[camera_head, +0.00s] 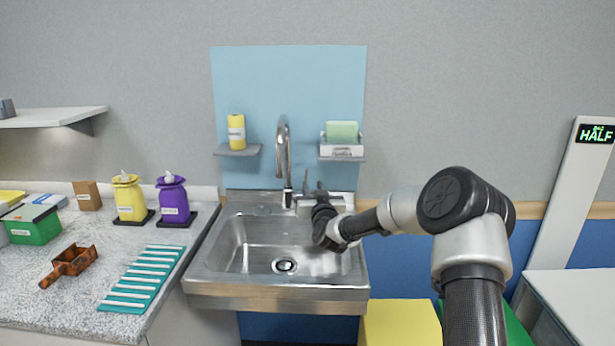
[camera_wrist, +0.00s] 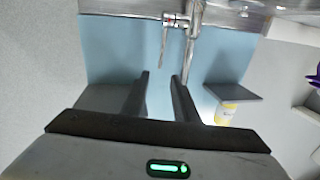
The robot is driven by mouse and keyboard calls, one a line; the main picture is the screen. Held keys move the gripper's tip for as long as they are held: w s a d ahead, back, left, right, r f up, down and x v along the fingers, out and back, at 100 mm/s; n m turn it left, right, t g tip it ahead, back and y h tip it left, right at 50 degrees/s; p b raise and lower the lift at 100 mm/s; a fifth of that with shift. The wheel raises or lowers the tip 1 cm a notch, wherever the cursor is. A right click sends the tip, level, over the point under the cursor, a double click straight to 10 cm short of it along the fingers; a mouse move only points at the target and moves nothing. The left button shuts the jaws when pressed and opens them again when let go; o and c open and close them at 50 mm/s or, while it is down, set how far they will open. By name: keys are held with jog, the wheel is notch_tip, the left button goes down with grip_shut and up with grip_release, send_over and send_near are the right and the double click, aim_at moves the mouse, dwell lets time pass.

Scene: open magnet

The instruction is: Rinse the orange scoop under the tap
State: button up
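The orange scoop (camera_head: 70,262) lies on the speckled counter at the left, with dark brown patches over it. The tap (camera_head: 283,150) stands at the back of the steel sink (camera_head: 230,258); I see no water stream below it. My gripper (camera_head: 313,186) is at the back right of the sink, close to the tap's lever. In the wrist view my gripper (camera_wrist: 160,82) is open, its two dark fingers apart with nothing between them. The tap's lever (camera_wrist: 165,42) and the tap's column (camera_wrist: 192,40) show beyond the fingertips. Contact with the lever is not visible.
A teal ribbed mat (camera_head: 143,278) lies right of the scoop. Yellow (camera_head: 129,200) and purple (camera_head: 173,202) dispensers stand behind it. A green box (camera_head: 36,230) stands at far left. A small shelf holds a yellow bottle (camera_head: 236,132); another holds a green sponge (camera_head: 342,131). The basin is empty.

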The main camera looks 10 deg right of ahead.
aim_at(307, 173)
jog(key=w, duration=1.1)
jog(key=shift+a, duration=0.15)
jog(key=shift+c, duration=0.3)
grip_shut()
dwell(0.8)
